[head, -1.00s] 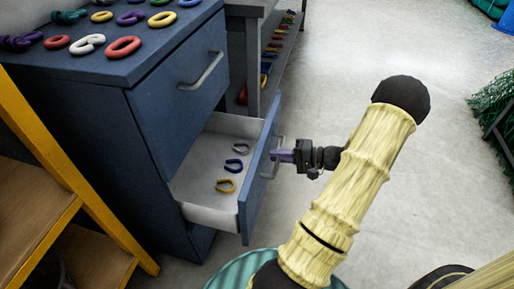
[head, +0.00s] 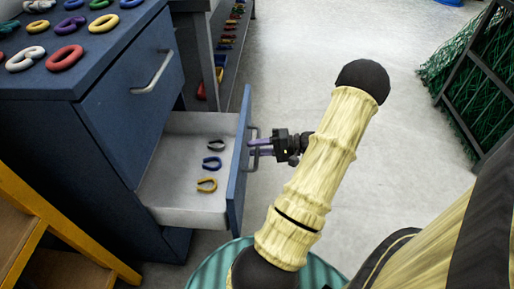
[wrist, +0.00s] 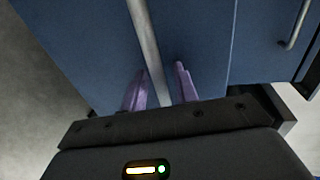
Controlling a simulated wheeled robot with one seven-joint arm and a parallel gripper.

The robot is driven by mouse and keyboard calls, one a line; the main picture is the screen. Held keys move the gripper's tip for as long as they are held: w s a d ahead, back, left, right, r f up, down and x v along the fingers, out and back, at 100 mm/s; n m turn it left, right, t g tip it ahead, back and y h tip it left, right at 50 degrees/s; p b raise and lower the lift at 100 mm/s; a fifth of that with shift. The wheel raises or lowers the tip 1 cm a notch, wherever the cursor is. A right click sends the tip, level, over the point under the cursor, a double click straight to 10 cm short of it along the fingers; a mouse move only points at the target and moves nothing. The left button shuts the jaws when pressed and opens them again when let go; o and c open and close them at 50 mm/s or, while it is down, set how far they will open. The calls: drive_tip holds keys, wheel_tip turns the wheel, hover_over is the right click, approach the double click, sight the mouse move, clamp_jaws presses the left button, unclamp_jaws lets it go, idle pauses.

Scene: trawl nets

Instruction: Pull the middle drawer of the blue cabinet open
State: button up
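The blue cabinet (head: 100,165) stands at the left in the head view. Its top drawer (head: 135,110), with a grey bar handle, is shut. The drawer below it, the middle drawer (head: 238,170), is pulled well out, showing its pale inside with a few shackle-like pieces. In the wrist view, the drawer's bar handle (wrist: 146,45) runs between the two purple fingers of my gripper (wrist: 160,90). Gaps show beside the bar, so the gripper is open around the handle. The gripper also shows in the head view (head: 262,147) at the drawer's front.
Colourful rings and shackles (head: 65,57) lie on the cabinet top. A yellow-framed wooden shelf (head: 60,225) stands at lower left. A grey rack (head: 208,85) stands behind the cabinet. Green netting (head: 490,80) hangs on a dark frame at right.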

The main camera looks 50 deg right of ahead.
drive_tip(key=p+v, duration=0.5)
drive_tip(key=v, duration=1.2)
drive_tip(key=shift+s, duration=0.2)
drive_tip(key=shift+d+f, duration=0.1)
